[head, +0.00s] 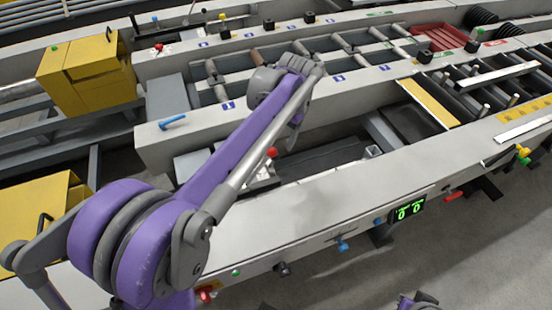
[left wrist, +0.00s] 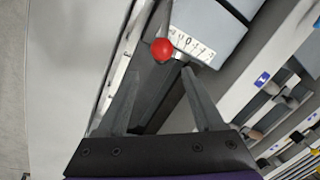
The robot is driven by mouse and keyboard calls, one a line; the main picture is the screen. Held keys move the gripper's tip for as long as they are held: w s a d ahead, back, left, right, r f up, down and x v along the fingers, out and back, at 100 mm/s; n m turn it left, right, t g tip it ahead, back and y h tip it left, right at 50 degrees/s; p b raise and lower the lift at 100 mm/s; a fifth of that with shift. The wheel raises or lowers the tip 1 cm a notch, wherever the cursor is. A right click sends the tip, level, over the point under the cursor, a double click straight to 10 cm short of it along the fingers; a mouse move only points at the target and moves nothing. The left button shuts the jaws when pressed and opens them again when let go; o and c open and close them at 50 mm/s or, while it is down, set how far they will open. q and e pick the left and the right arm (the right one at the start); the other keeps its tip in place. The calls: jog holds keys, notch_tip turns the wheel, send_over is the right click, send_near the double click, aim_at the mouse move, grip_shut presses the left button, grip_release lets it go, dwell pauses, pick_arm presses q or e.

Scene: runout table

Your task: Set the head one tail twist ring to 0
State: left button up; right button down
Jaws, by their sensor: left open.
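I cannot pick out the head one tail twist ring for certain in either view. In the left wrist view a red ball knob (left wrist: 162,50) stands by a white plate with black numbers and marks (left wrist: 192,46). My left gripper (left wrist: 160,74) is open, its two fingers apart and nothing seen between their tips. The red knob shows just beyond the tips. In the head view the red knob (head: 272,152) shows beside my purple left arm, which hides part of the plate around it. My right gripper is not recognisable in view.
A grey table frame with long rails fills the head view. A green display (head: 404,211) sits on its front side, with a blue handle (head: 342,244) and a red handle (head: 453,196). A yellow box (head: 88,72) stands at the left, a red tray (head: 438,38) at the back right.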

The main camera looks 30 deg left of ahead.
pick_arm(q)
jog(key=f, duration=0.3)
jog(key=a+f, duration=0.1)
jog(key=f, duration=0.3)
jog(key=a+f+b, duration=0.1)
jog(key=f, duration=0.2)
jog(key=shift+w+f, duration=0.35)
grip_shut()
dwell(1.0)
